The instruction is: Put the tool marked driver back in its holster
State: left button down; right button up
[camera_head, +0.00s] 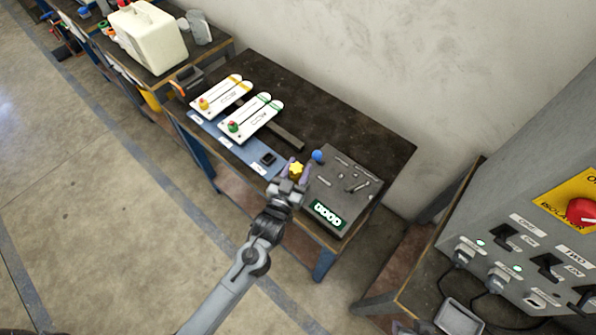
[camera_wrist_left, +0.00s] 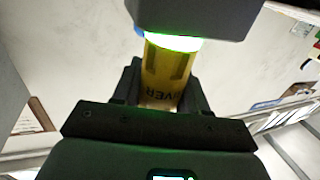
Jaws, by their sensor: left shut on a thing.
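The driver is a yellow tool (camera_head: 296,170) in the jaws of my left gripper (camera_head: 293,177). In the left wrist view its yellow barrel (camera_wrist_left: 168,72) shows upside-down lettering ending in "VER", between the dark fingers. A bright green ring and a large dark block (camera_wrist_left: 195,14) adjoin the barrel at the top. My left gripper is shut on the tool, above the near edge of the dark workbench (camera_head: 345,125). A small dark square socket (camera_head: 268,159) sits on the blue labelled strip (camera_head: 240,150), left of the gripper; I cannot tell if it is the holster. My right gripper is not in view.
Two white marked devices (camera_head: 252,119) lie left on the bench. A grey panel (camera_head: 345,187) with a green-lit display and a blue ball (camera_head: 317,156) are close to the gripper's right. A grey isolator cabinet (camera_head: 540,210) stands at the right. The bench's back is clear.

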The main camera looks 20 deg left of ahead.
pick_arm(q)
jog(key=shift+f, duration=0.1)
jog(key=c, duration=0.6)
grip_release()
